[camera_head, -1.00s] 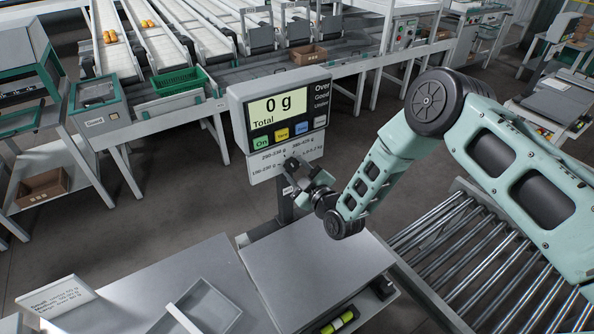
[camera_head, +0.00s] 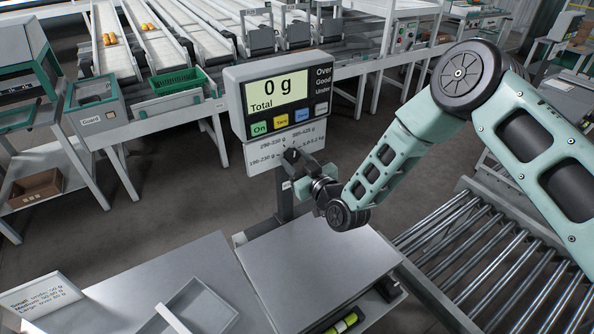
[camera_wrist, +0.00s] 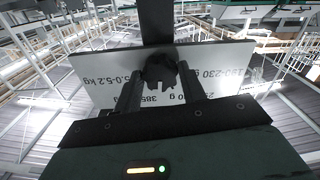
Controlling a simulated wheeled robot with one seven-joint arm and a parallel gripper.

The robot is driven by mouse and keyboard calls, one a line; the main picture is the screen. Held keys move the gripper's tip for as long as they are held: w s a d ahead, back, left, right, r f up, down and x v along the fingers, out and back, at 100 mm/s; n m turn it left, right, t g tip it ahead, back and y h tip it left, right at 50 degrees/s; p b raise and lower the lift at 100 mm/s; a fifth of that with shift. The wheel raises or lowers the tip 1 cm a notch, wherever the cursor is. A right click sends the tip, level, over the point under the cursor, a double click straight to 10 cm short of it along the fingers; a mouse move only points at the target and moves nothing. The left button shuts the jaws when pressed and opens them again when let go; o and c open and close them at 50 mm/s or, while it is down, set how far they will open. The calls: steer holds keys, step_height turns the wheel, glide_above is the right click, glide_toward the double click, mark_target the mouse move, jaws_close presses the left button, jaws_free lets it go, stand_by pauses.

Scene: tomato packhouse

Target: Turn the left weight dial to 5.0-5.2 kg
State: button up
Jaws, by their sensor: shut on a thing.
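The weight dial is a dark knob (camera_wrist: 161,72) on a white label plate (camera_head: 262,157) below the scale display (camera_head: 280,95). The plate carries printed ranges, among them 5.0-5.2 kg at its right in the head view. The wrist view shows the plate upside down, with 5.0-5.2 kg at left. My gripper (camera_head: 293,157) is at the plate from the front right. In the wrist view its two fingers stand on either side of the knob, shut on it. The fingers cover part of the knob, and I cannot tell where it points. The display reads 0 g.
A flat metal weighing plate (camera_head: 310,270) lies below the display. A grey tray (camera_head: 200,310) and a size sign (camera_head: 42,300) are at the lower left. A roller conveyor (camera_head: 500,260) runs at the right. Sorting lanes and a green crate (camera_head: 178,80) stand behind.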

steer(key=m+b, duration=0.5)
steer(key=m, duration=0.1)
steer(key=shift+f+m+b, duration=0.25)
steer(key=shift+m+b, duration=0.05)
steer(key=shift+b, duration=0.1)
steer(key=m+b, duration=0.2)
steer(key=m, duration=0.1)
steer(key=shift+s+b, duration=0.1)
steer(key=shift+b, duration=0.25)
steer(key=shift+r+m+b, duration=0.2)
steer(key=shift+m+b, duration=0.9)
steer(key=shift+m, duration=1)
steer(key=o, duration=1)
steer(key=shift+r, duration=0.1)
steer(key=shift+c, duration=0.2)
steer(key=b+v, duration=0.2)
steer(key=v, duration=1.5)
steer(key=shift+b, duration=0.4)
steer(key=shift+s+d, duration=0.15)
